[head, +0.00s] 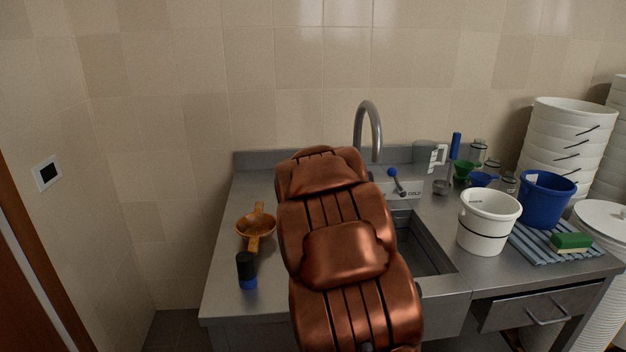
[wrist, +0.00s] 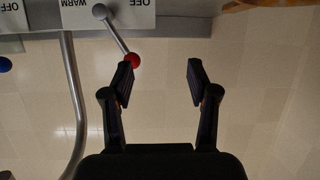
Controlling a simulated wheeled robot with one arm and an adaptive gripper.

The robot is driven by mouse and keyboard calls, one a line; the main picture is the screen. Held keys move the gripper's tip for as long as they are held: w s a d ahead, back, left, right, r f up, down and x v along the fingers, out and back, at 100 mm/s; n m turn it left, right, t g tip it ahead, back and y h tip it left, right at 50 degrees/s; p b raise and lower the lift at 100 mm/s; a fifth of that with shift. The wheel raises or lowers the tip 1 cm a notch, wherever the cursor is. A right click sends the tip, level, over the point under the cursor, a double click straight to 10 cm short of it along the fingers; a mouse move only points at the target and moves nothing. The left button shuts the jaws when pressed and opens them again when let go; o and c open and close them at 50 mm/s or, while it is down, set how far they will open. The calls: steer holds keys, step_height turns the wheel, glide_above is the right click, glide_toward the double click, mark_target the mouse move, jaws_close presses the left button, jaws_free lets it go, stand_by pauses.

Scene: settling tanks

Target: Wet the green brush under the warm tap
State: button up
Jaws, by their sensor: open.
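The green brush (head: 572,241), a green block with a pale yellow underside, lies on a blue slatted rack (head: 540,243) right of the sink. The curved tap (head: 369,125) stands behind the sink, and its spout also shows in the wrist view (wrist: 77,110). I see no water running. In the wrist view, a lever with a red knob (wrist: 133,60) sits beside the WARM label (wrist: 76,8). My gripper (wrist: 160,75) is open and empty. The red knob is at its left fingertip; I cannot tell whether they touch. My arm hides the gripper in the head view.
A cold lever with a blue knob (head: 392,173) is by the sink (head: 427,250). A white bucket (head: 487,225) and a blue bucket (head: 546,200) stand near the brush. An orange strainer (head: 256,230) and a dark bottle (head: 246,270) stand left of my arm.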

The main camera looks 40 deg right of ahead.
steer(key=shift+w+d+r+t+p, duration=0.15)
steer(key=shift+w+d+t, duration=0.65)
steer(key=shift+w+d, duration=0.9)
steer(key=shift+w+d+f+t+p, duration=0.1)
steer(key=shift+w+d+t+p, duration=0.15)
steer(key=shift+w+d+t, duration=1.4)
steer(key=shift+w+d+r+g+p, duration=0.15)
steer(key=shift+w+d, duration=0.65)
steer(key=shift+d, duration=1.85)
steer(key=shift+w+d+f, duration=0.2)
steer(key=shift+w+d, duration=0.05)
steer(key=shift+w, duration=0.25)
steer(key=shift+c, duration=0.3)
jaws_close()
